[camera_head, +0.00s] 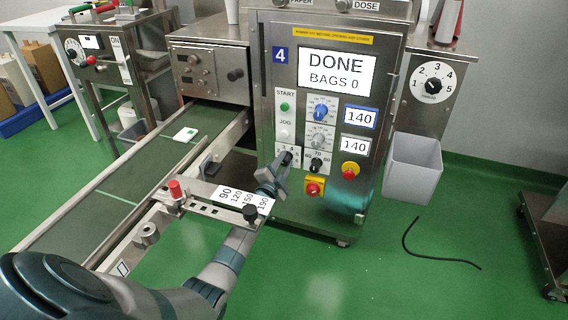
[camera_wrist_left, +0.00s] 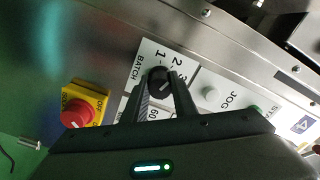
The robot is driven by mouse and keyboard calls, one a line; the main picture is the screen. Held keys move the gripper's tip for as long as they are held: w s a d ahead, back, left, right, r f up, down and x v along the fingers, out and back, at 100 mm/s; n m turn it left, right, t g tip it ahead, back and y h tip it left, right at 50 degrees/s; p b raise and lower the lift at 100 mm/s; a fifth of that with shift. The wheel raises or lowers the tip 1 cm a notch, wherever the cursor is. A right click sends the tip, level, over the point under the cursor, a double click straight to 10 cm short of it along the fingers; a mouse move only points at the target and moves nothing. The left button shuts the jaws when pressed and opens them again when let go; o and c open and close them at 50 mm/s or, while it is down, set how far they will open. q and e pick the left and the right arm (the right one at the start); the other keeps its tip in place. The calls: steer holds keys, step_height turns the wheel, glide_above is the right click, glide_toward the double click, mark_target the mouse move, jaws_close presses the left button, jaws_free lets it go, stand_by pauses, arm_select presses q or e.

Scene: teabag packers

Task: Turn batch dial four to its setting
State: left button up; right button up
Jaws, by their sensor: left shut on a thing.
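Batch dial four is a small black knob (camera_head: 284,158) low on the front panel of the machine marked 4 (camera_head: 279,55). My left gripper (camera_head: 277,170) reaches it from below and is shut on it. In the left wrist view the black batch dial (camera_wrist_left: 160,81) sits between the two fingers of the left gripper (camera_wrist_left: 160,92). A white scale marked BATCH surrounds the dial, with 1, 2 and 3 readable; the fingers hide the rest. The pointer's exact setting cannot be told. My right gripper is not in view.
The screen (camera_head: 337,70) reads DONE, BAGS 0. A conveyor (camera_head: 110,185) with a scale plate (camera_head: 243,199) lies left. A grey bin (camera_head: 413,170) hangs right.

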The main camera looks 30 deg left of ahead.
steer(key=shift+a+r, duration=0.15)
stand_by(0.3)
arm_select(q)
steer(key=o, duration=1)
steer(key=shift+o, duration=0.2)
steer(key=shift+s, duration=0.1)
steer(key=shift+s+d, duration=0.1)
steer(key=shift+s, duration=0.25)
steer(key=p+v, duration=0.3)
steer(key=v, duration=1.3)
steer(key=shift+s, duration=0.3)
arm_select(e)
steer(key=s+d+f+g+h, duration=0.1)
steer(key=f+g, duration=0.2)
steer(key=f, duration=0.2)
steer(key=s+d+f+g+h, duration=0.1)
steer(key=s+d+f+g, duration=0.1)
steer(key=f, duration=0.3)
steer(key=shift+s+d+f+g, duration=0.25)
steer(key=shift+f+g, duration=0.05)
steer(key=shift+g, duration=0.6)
